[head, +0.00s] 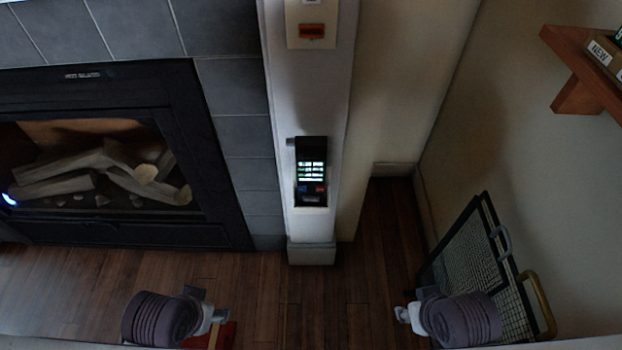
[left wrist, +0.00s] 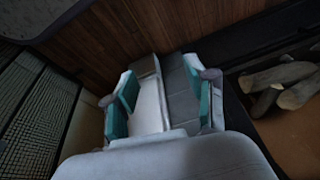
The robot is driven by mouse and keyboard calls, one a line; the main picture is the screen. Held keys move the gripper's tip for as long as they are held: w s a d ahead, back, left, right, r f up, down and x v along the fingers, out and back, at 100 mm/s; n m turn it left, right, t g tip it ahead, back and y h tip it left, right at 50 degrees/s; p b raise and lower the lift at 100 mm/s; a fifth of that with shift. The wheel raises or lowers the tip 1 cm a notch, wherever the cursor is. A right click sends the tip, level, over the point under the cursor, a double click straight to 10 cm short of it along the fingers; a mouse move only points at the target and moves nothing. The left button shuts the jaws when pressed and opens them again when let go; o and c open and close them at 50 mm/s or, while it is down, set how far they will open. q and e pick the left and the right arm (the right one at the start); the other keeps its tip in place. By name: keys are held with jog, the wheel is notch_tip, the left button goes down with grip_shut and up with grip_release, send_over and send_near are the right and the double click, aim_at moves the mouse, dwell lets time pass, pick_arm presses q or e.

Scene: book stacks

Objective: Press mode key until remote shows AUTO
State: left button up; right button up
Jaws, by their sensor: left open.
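The remote (head: 312,172) is a dark upright unit on the front of a white pillar (head: 333,100). Its screen is lit in white-green bars, too small to read. A blue key and a red key sit below the screen; their labels cannot be read. My left gripper (head: 215,316) is low at the left, well apart from the remote. In the left wrist view its teal-padded fingers (left wrist: 162,92) are open and empty, with the pale pillar beyond them. My right gripper (head: 402,313) is low at the right, apart from the remote; its fingers are too small to judge.
A fireplace with logs (head: 100,172) is at the left. An orange-labelled plate (head: 311,32) is higher on the pillar. A black mesh screen (head: 480,255) leans at the right wall. A wooden shelf (head: 583,75) juts out upper right.

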dwell(0.3)
pick_arm(q)
grip_shut()
dwell(1.3)
